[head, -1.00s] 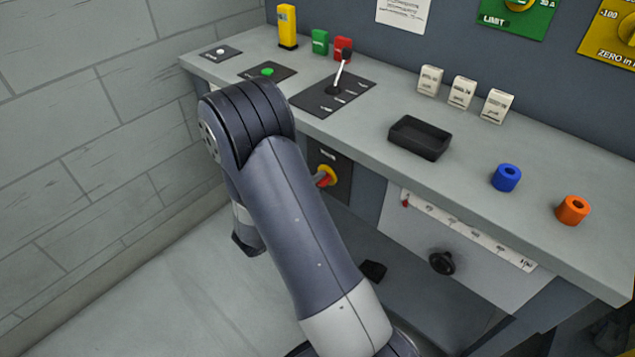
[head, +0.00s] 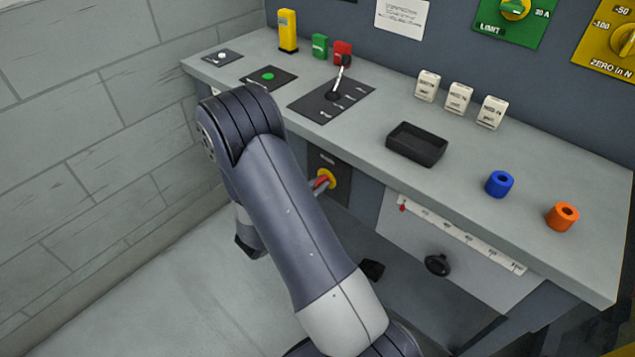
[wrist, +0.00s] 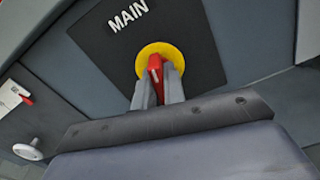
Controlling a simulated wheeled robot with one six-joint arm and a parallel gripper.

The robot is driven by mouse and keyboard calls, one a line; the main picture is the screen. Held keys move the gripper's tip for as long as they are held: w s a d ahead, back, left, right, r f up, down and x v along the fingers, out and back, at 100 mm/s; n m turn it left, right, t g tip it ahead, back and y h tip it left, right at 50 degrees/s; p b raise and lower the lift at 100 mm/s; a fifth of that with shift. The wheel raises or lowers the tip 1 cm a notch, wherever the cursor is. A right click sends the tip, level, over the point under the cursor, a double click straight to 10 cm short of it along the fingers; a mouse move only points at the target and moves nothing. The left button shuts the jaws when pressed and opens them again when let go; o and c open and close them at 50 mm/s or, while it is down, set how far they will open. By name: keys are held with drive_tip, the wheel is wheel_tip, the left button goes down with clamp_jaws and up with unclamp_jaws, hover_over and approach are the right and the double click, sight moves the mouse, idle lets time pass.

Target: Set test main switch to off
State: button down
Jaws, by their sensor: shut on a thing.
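The main switch is a red handle on a yellow disc on a dark panel on the bench's front face. In the wrist view the red handle (wrist: 154,66) stands in front of the yellow disc (wrist: 170,49), below the label "MAIN". My gripper (wrist: 157,84) is shut on the red handle, one grey finger on each side of it. In the head view the yellow disc (head: 330,178) shows just right of my arm, which hides part of the switch panel. I cannot read any on or off marks.
Above on the bench top are a black lever plate (head: 320,106), a green button plate (head: 268,78) and a black tray (head: 417,143). A white scale (head: 460,235) and a black knob (head: 437,265) sit right of the switch. The floor at left is clear.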

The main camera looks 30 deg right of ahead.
drive_tip(key=shift+n+p, duration=0.45)
drive_tip(key=shift+n, duration=0.75)
drive_tip(key=c, duration=1.5)
unclamp_jaws()
drive_tip(key=v, duration=1.1)
drive_tip(key=shift+d, duration=0.15)
